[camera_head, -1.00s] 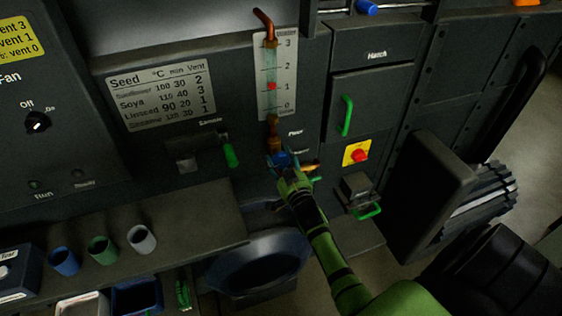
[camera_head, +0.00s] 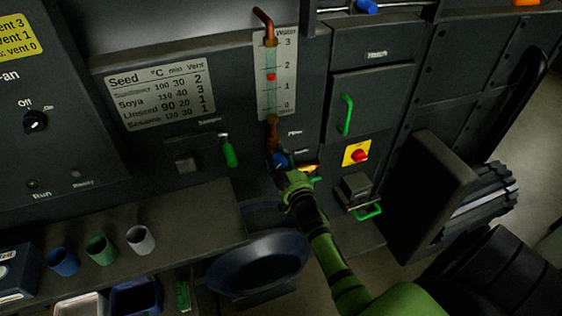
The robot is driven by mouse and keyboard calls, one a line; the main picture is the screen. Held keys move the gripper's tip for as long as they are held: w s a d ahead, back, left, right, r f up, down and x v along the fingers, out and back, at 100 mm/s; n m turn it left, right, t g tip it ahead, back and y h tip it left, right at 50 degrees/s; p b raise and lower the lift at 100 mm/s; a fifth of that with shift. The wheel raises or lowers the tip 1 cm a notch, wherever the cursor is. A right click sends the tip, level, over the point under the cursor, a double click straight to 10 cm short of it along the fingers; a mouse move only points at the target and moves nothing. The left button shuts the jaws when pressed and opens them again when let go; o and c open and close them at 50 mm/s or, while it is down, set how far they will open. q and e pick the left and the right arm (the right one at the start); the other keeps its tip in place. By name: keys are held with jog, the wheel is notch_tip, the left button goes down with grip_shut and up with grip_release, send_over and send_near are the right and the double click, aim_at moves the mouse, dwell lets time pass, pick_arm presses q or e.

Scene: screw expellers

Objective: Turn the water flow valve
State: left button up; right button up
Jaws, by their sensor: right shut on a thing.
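The water flow valve (camera_head: 279,158) has a blue handle at the foot of a copper pipe, under the water gauge (camera_head: 271,75). The gauge is a clear tube on a white scale marked 0 to 3, with a red float between 1 and 2. My right gripper (camera_head: 281,167) reaches up from below and is shut on the blue valve handle. The gripper hides part of the handle, and its fingertips are hard to make out. My left gripper is not in view.
A green sample handle (camera_head: 229,151) hangs left of the valve. A red knob on a yellow plate (camera_head: 358,153) and a green hatch handle (camera_head: 346,115) are to the right. A dark round bowl (camera_head: 258,264) sits below. Cups stand on the lower left ledge.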

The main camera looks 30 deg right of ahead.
jog(key=n, duration=0.2)
jog(key=f+n, duration=0.1)
jog(key=n, duration=0.2)
jog(key=shift+s+b, duration=0.15)
jog(key=shift+b, duration=0.25)
dwell(0.3)
jog(key=o, duration=1.2)
jog(key=shift+d, duration=0.1)
jog(key=shift+c, duration=0.2)
jog(key=shift+r, duration=0.2)
jog(key=v, duration=1.2)
